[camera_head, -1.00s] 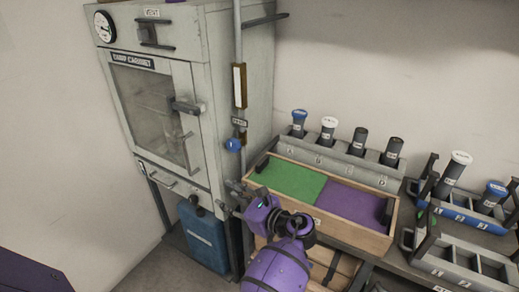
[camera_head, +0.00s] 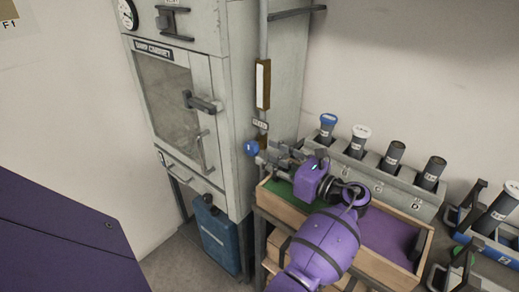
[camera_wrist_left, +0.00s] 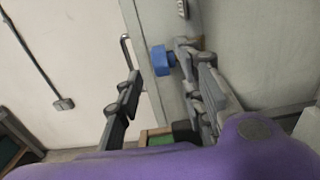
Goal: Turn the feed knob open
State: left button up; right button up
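The blue feed knob (camera_head: 251,148) sits on the side of the grey cabinet, at the foot of the vertical pipe and below a small label plate (camera_head: 261,125). My left gripper (camera_head: 267,157) is just right of the knob, its fingers pointing at it. In the left wrist view the fingers are spread open and empty, and the knob (camera_wrist_left: 162,60) shows past the tips, close to the right finger. Whether they touch cannot be told. My right gripper is not in view.
The cabinet (camera_head: 236,95) has a glass door with handles. A wooden tray (camera_head: 395,277) with green and purple mats lies under my left arm. A rack of capped tubes (camera_head: 410,190) stands behind it. A blue canister (camera_head: 220,240) stands below the cabinet.

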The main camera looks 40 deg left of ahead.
aim_at(257, 151)
pick_arm(q)
jog(key=a, duration=0.5)
jog(key=shift+w, duration=0.2)
jog(key=shift+d, duration=0.1)
grip_shut()
